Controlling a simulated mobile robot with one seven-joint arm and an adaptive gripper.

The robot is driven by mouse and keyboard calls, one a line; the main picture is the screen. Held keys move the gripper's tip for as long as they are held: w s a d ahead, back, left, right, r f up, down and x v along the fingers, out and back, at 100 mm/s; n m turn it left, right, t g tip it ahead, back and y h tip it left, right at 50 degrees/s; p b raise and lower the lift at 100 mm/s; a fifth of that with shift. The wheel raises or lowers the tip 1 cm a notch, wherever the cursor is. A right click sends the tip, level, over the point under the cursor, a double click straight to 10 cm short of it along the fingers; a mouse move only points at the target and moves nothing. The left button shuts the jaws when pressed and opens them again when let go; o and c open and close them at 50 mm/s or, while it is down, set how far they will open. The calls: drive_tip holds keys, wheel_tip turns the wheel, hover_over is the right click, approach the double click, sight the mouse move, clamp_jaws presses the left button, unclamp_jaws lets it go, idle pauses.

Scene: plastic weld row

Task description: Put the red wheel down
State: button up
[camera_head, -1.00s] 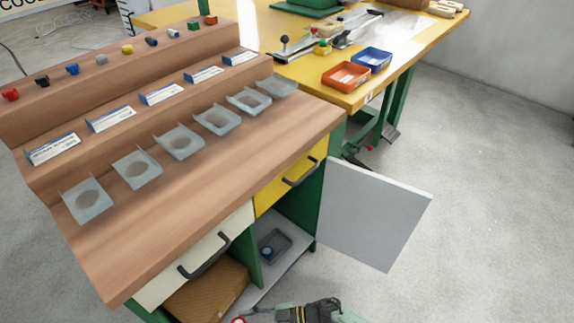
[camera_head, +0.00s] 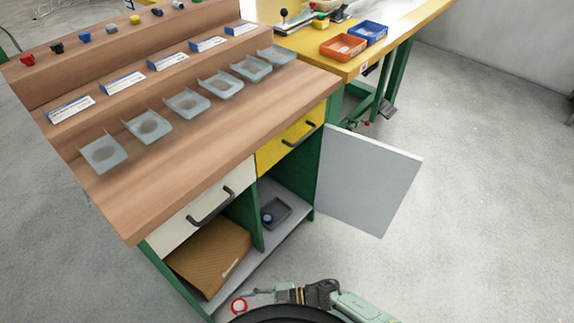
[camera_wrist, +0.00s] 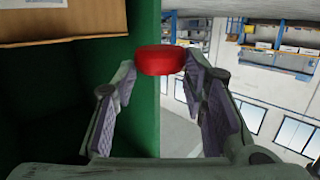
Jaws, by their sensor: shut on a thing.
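The red wheel (camera_head: 239,307) shows as a red ring at the bottom of the head view, at the tip of my gripper (camera_head: 250,297). It is low in front of the open cabinet, to the right of the cabinet's lower left corner. In the wrist view the red wheel (camera_wrist: 161,61) sits between the far fingertips of my gripper (camera_wrist: 161,76), which are shut on it. The wheel is clear of the shelf as far as I can see; its exact height above the floor I cannot tell.
The open cabinet holds a cardboard box (camera_head: 208,258) at left and a grey tray (camera_head: 283,213) with a blue thing (camera_head: 268,218) at right. A grey door (camera_head: 370,180) stands open. The wooden bench top (camera_head: 200,165) carries several clear holders. Grey floor at right is free.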

drive_tip(key=w+d+r+m+t+h, duration=0.5)
drive_tip(key=w+r+m+t, duration=0.2)
drive_tip(key=w, duration=0.5)
drive_tip(key=w+d+r+m+t+h, duration=0.6)
drive_tip(key=w+r+m+t, duration=0.2)
drive_tip(key=w, duration=0.5)
wheel_tip(320, 180, up, 2)
drive_tip(key=shift+r+t, duration=0.2)
drive_tip(key=shift+t, duration=0.6)
